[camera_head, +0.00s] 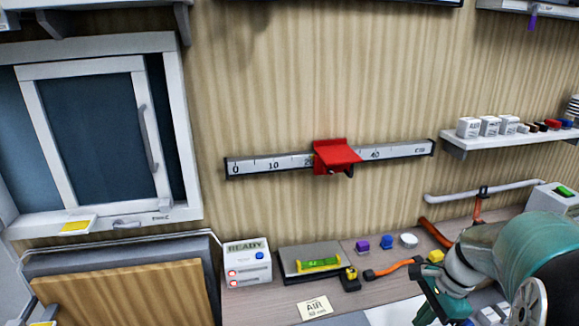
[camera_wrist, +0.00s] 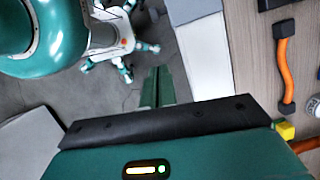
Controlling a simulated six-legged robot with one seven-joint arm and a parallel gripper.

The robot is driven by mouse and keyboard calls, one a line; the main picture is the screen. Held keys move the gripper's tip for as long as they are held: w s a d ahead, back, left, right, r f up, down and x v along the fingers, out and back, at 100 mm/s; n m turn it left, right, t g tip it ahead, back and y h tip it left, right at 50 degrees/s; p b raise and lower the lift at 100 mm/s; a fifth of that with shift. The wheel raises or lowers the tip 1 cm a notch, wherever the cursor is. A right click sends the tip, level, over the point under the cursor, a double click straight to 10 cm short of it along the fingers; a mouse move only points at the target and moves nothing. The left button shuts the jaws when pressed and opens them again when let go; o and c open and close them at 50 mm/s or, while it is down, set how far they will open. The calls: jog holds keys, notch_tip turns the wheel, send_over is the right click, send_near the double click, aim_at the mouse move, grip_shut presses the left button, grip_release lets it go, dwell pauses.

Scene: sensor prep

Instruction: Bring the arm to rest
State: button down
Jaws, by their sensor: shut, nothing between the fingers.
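My arm (camera_head: 500,262) reaches in from the lower right corner of the head view, teal and white, bent over the front right part of the worktop. In the wrist view my gripper (camera_wrist: 158,86) shows two dark green fingers close together, shut with nothing between them. They are over the grey floor, beside the worktop edge. My own body and legs show at the top left of the wrist view. In the head view the arm hides part of the worktop, and the fingertips are not clear there.
The worktop (camera_head: 385,288) carries a READY box (camera_head: 247,262), a green level (camera_head: 318,263), small coloured knobs and an orange-handled cable (camera_head: 390,268), also in the wrist view (camera_wrist: 284,68). A ruler rail with a red slider (camera_head: 336,156) is on the wall. A shelf (camera_head: 500,138) holds small blocks.

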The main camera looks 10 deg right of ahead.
jog(key=s+a+r+n+t+h, duration=0.1)
jog(key=s+a+r+n+t, duration=0.1)
jog(key=a+r+n, duration=0.4)
jog(key=s+a+r+n+t+h, duration=0.2)
jog(key=a+r+n, duration=0.4)
jog(key=a+n, duration=0.6)
jog(key=shift+s+a+t, duration=0.2)
jog(key=shift+s+t, duration=0.4)
jog(key=shift+s, duration=0.7)
